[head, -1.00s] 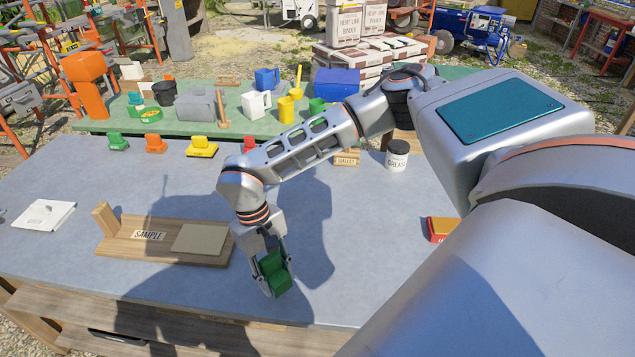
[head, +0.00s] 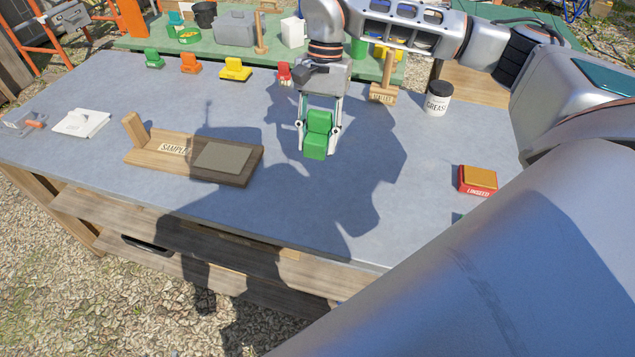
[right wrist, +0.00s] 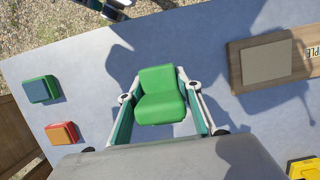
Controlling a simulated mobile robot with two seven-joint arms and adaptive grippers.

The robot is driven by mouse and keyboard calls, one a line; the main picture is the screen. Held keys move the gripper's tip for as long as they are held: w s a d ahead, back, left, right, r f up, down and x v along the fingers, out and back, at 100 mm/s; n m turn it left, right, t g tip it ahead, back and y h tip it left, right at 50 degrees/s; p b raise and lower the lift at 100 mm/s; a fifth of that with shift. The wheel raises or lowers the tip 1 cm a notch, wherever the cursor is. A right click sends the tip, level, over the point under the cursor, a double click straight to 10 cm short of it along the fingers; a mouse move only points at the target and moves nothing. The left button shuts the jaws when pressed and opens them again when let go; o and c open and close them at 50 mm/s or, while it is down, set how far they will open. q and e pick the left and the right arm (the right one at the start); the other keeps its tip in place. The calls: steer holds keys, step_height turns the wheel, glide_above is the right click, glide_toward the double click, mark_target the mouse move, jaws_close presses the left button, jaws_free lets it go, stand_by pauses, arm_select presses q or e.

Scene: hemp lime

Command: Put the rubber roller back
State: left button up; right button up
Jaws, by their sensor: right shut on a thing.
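My right gripper (head: 319,137) is shut on a green block-like thing (head: 317,143) with a raised back and a lower step. In the right wrist view the green thing (right wrist: 161,94) sits between the two fingers, above the grey table. No roller shape can be made out on it, and I cannot tell whether it is the rubber roller. My left gripper does not show in the head view; a part of my own body at the top edge of the right wrist view is too cut off to tell.
The wooden SAMPLE board (head: 180,160) lies left of the gripper. Green (head: 154,60), orange (head: 190,64), yellow (head: 236,69) and red (head: 284,73) pieces line the back edge. A mallet (head: 383,88), GREASE tub (head: 437,99) and LINSEED box (head: 478,180) stand to the right.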

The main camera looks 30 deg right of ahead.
mark_target(322, 138)
step_height(322, 138, down, 10)
steer(key=shift+r, duration=0.25)
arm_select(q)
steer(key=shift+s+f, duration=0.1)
arm_select(e)
steer(key=shift+f, duration=2.2)
steer(key=shift+f, duration=0.1)
steer(key=o, duration=1.1)
steer(key=shift+c, duration=0.2)
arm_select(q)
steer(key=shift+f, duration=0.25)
arm_select(e)
steer(key=v, duration=1.2)
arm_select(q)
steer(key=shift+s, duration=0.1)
arm_select(e)
steer(key=shift+s, duration=0.1)
